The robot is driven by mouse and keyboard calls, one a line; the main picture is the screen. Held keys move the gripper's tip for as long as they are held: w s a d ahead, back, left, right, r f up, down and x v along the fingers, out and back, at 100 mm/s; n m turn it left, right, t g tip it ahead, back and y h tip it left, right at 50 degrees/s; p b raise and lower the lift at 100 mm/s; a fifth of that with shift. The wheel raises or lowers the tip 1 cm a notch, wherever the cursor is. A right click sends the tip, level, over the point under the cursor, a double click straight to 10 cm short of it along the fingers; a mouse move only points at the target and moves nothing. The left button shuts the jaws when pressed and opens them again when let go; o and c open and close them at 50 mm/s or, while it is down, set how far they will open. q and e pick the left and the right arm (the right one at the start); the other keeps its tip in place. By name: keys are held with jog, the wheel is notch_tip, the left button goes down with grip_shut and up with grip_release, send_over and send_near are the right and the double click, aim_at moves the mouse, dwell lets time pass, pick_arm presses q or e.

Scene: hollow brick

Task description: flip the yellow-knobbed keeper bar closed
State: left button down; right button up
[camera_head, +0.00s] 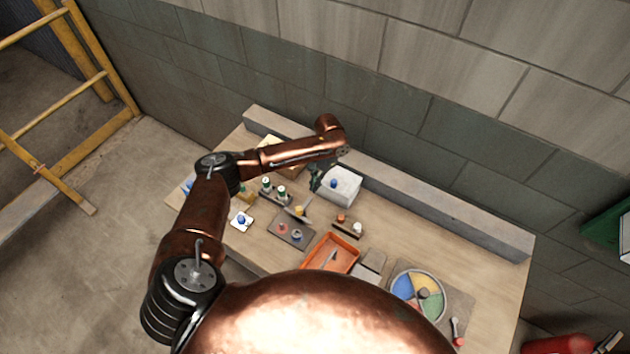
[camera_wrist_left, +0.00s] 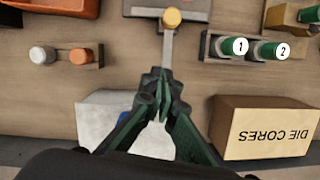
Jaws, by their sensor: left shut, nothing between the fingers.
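The yellow knob (camera_wrist_left: 172,18) sits on the metal keeper bar (camera_wrist_left: 168,47) in the left wrist view. The bar runs from the dark plate (camera_wrist_left: 197,10) toward my left gripper (camera_wrist_left: 160,84). In the head view the yellow knob (camera_head: 299,210) is small, at the back edge of the dark plate (camera_head: 290,232). My left gripper (camera_head: 316,181) is shut and empty, just behind the bar's near-wall end. I cannot tell whether its fingertips touch the bar. My right gripper is not in view.
A white box (camera_head: 343,187) stands close beside my left gripper. A DIE CORES box (camera_wrist_left: 262,130) and a holder with green pegs (camera_wrist_left: 235,46) are on the other side. An orange tray (camera_head: 329,253) and a coloured round dish (camera_head: 417,293) lie farther right. A concrete ledge (camera_head: 430,210) runs along the wall.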

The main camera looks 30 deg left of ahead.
aim_at(305, 207)
pick_arm(q)
jog(key=s+f, duration=0.2)
jog(key=s+a+f+p, duration=0.1)
jog(key=s+f, duration=0.1)
jog(key=shift+s+a+f, duration=0.2)
jog(key=shift+s+f, duration=0.05)
jog(key=shift+f, duration=0.05)
jog(key=shift+s+f, duration=0.1)
jog(key=shift+s, duration=0.15)
jog(key=shift+s+p, duration=0.1)
jog(key=shift+p, duration=0.2)
